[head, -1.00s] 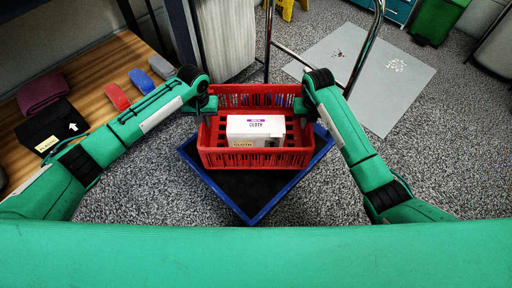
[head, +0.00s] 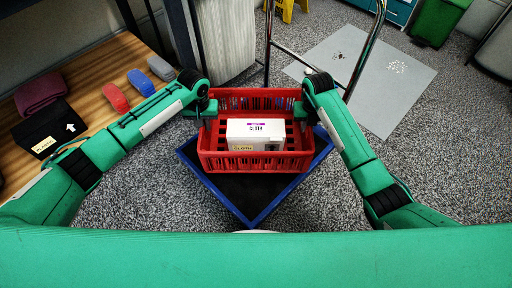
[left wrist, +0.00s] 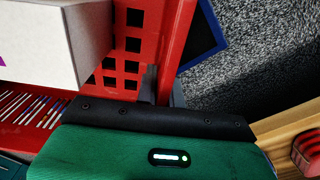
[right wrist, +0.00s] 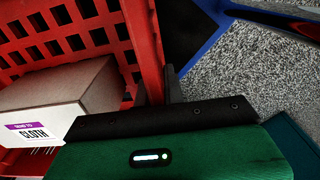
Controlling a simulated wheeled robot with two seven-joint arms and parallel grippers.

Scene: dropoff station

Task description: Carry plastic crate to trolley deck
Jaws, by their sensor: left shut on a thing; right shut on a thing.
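The red plastic crate (head: 218,160) is upright over the trolley deck (head: 250,206), a dark surface with a blue rim. A white box marked CLOTH (head: 256,128) lies inside the crate. My left gripper (head: 207,112) is shut on the crate's left wall; the left wrist view shows that red wall (left wrist: 178,45) between the fingers. My right gripper (head: 303,112) is shut on the right wall, which also shows in the right wrist view (right wrist: 146,50). I cannot tell whether the crate's bottom touches the deck.
The trolley's metal handle (head: 318,66) rises behind the crate. A grey floor mat (head: 385,85) lies at back right. Open carpet lies to the right.

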